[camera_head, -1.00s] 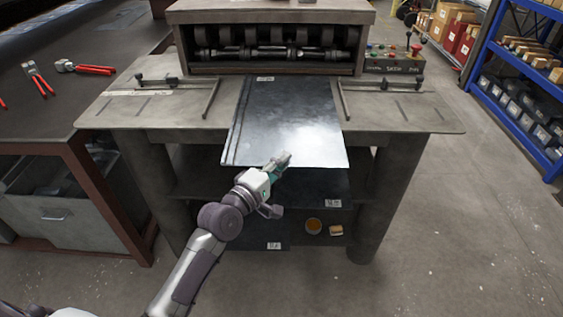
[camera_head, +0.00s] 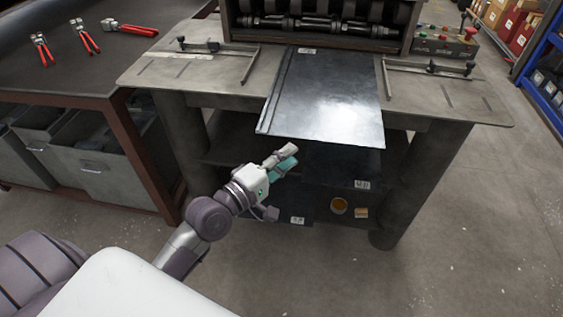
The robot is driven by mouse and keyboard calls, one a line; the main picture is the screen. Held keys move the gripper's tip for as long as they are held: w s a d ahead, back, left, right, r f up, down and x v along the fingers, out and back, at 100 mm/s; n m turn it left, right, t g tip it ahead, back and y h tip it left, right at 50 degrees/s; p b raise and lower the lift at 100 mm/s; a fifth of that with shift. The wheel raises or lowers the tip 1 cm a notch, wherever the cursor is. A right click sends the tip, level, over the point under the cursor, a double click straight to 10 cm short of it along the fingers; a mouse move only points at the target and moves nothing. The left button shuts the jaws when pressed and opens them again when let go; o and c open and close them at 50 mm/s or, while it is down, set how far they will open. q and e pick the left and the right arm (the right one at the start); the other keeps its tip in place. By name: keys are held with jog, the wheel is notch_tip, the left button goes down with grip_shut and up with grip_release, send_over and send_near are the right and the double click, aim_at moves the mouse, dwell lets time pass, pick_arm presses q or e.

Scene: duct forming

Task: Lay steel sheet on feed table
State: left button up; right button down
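The dark, shiny steel sheet (camera_head: 328,98) lies flat on the feed table (camera_head: 440,95), between two guide bars. Its far end reaches the roller machine (camera_head: 320,22) and its near end hangs out past the table's front edge. A small white label shows at its far end. My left gripper (camera_head: 294,155) is just in front of the sheet's near edge, with its pale and teal fingers slightly apart and nothing seen between them. It looks clear of the sheet, though the depth is hard to judge. My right gripper is not in view.
Dark sheets (camera_head: 342,165) with labels lie on shelves below, beside an orange round item (camera_head: 338,205) and a small box (camera_head: 361,212). A workbench (camera_head: 60,70) with red-handled tools (camera_head: 84,36) stands at left. A control panel (camera_head: 445,40) is at right. Floor at right is clear.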

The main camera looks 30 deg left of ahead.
pick_arm(q)
jog(key=shift+v, duration=0.85)
jog(key=s+a+f+m+g+y, duration=0.2)
jog(key=s+f+m+g, duration=0.1)
jog(key=f, duration=1.4)
jog(key=s+a+f+m+g+y, duration=0.2)
jog(key=f+g, duration=0.2)
jog(key=f, duration=1.4)
jog(key=s+f+m+g+y, duration=0.1)
jog(key=s+f+m+g, duration=0.45)
jog(key=s+f, duration=1.25)
jog(key=s+f+m+g, duration=0.2)
jog(key=s+f+m, duration=0.1)
jog(key=s, duration=0.5)
jog(key=s+d+f+m+g+y, duration=0.1)
jog(key=s+f+m, duration=0.2)
jog(key=s, duration=0.5)
jog(key=shift+s+d+f+g, duration=0.2)
jog(key=shift+s+d+g, duration=0.15)
